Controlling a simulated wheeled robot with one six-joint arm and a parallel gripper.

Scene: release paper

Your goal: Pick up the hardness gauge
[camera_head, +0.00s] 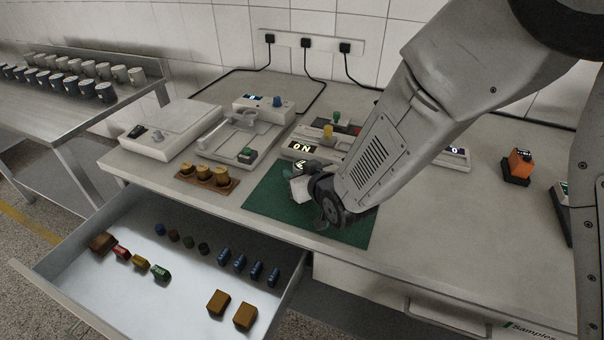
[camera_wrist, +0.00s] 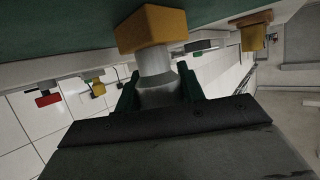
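In the wrist view, a grey cylindrical piece (camera_wrist: 157,66) stands between the green fingers of my gripper (camera_wrist: 158,92). An orange-yellow block (camera_wrist: 150,27) is at its far end, over the green mat (camera_head: 352,233). This may be the hardness gauge, but no marking or dial on it shows. The fingers lie close on both sides of the grey piece; whether they press on it is not clear. In the head view my gripper (camera_head: 302,184) is low over the mat's upper part, and my wrist hides much of that spot.
An open drawer (camera_head: 120,292) with several small samples juts out at the front left. Brass weights (camera_head: 204,172) on a brown tray are left of the mat. Instruments with buttons stand behind. An orange device (camera_head: 519,165) sits at the right. The table's front right is clear.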

